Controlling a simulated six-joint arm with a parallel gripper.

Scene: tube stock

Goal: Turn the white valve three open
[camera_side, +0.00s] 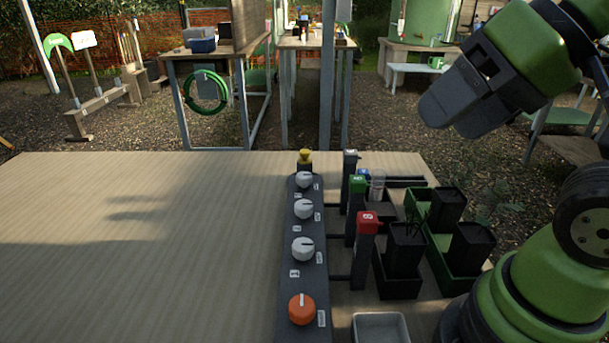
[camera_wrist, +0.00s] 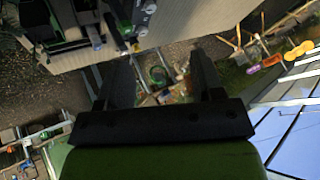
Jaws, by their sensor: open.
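Three white valve knobs stand in a row on a dark manifold strip (camera_side: 290,262): a far one (camera_side: 304,180), a middle one (camera_side: 303,209) and a near one (camera_side: 303,249). The labels beside them are too small to read, so I cannot tell which is three. The dark pointer marks on the middle and near knobs seem to point right. An orange knob (camera_side: 302,309) sits at the near end, its light mark pointing away from the camera. My gripper (camera_side: 440,112) is raised to the right of and well above the strip, open and empty; its fingers (camera_wrist: 163,78) show apart in the wrist view.
Dark posts with white, green and red (camera_side: 367,222) tops stand right of the knobs. Black pots (camera_side: 404,250) in trays stand beyond them. A yellow-topped piece (camera_side: 305,156) is at the strip's far end. A grey tray (camera_side: 380,327) lies near. The table's left (camera_side: 130,250) is clear.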

